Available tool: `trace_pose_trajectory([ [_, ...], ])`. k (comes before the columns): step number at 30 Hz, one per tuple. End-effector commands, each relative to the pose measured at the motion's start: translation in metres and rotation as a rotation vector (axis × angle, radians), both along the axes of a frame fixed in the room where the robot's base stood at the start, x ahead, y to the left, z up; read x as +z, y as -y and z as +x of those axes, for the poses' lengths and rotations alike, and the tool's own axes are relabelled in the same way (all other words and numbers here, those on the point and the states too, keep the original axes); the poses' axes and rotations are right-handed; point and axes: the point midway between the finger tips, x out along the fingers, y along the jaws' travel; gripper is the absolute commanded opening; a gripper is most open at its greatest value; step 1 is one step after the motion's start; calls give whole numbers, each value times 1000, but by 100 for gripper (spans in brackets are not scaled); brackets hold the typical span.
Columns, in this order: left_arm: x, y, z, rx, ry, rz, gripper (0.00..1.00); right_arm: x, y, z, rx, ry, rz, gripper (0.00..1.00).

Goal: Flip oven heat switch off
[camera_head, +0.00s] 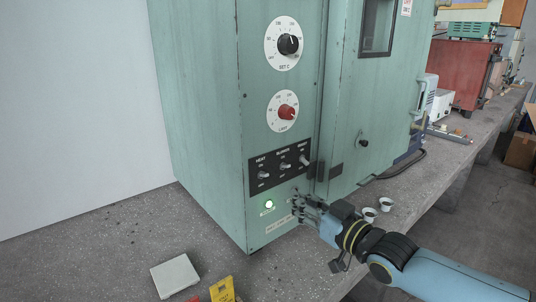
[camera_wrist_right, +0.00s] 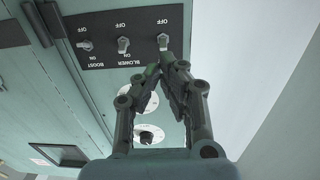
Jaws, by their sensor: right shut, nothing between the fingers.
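The oven (camera_head: 205,115) is a pale green cabinet with a black switch panel (camera_head: 279,184) on its front. The heat switch (camera_head: 263,175) is the leftmost of three metal toggles. It also shows in the wrist view, upside down (camera_wrist_right: 163,42), just beyond my fingertips; I cannot tell which way its lever points. My right gripper (camera_head: 296,204) is in front of the oven, below and right of the heat switch in the head view. In the wrist view its fingers (camera_wrist_right: 164,66) are together and empty. My left gripper is not in view.
The blower switch (camera_head: 284,167) and boost switch (camera_head: 304,160) sit beside it. Two dials, black (camera_head: 289,44) and red (camera_head: 287,112), are above.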

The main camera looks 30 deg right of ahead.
Motion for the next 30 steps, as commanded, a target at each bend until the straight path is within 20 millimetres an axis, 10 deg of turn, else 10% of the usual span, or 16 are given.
trace_pose_trajectory([
  [3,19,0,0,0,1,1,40,42,1,5,22,37,-25,0],
  [18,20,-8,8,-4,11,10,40,43,3,8,23,36,-33,0],
  [30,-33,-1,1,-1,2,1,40,36,1,47,22,39,-36,0],
])
